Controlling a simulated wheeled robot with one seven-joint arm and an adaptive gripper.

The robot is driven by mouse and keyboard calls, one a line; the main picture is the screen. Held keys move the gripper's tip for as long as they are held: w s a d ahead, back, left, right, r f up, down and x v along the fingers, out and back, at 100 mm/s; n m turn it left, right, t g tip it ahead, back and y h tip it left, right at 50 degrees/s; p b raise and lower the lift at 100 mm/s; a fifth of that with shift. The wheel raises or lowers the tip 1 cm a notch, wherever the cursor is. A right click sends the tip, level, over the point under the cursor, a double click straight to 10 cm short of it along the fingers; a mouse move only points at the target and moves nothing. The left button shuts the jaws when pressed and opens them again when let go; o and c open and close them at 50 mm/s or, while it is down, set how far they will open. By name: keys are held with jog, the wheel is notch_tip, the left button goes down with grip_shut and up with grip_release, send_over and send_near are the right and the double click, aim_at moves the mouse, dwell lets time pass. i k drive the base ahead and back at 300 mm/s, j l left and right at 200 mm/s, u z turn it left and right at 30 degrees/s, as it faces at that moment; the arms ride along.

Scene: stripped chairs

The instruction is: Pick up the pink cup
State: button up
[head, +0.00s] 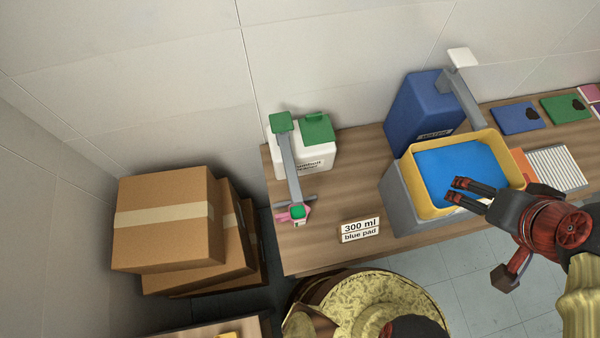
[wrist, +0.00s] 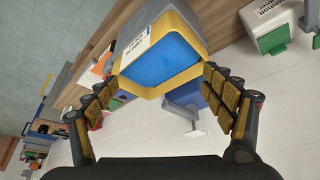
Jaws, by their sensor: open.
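A small pink object (head: 283,216), likely the pink cup, shows at the left end of the wooden table in the head view. The grey lever (head: 289,172) of a white jug (head: 305,157) with green caps lies across it and hides most of it, so its shape is unclear. I cannot make out the cup in the wrist view. My gripper (head: 453,191) is open and empty, well to the right of the pink object, over the yellow-rimmed tub (head: 437,211) with a blue inside. Both fingers also frame this tub in the wrist view (wrist: 160,80).
A blue jug (head: 418,112) with a grey lever stands behind the tub. A sign reading "300 ml blue pad" (head: 360,230) is at the front edge. Cardboard boxes (head: 165,235) stand left of the table. A yellowish round seat (head: 365,305) is in front.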

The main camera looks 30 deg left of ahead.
aim_at(298, 215)
jog(key=u, duration=0.4)
jog(key=l+u, duration=0.1)
jog(key=u, duration=0.35)
jog(key=k+u, duration=0.1)
jog(key=u, duration=0.75)
jog(key=i+u, duration=0.2)
jog(key=k+u, duration=0.4)
jog(key=u, duration=0.2)
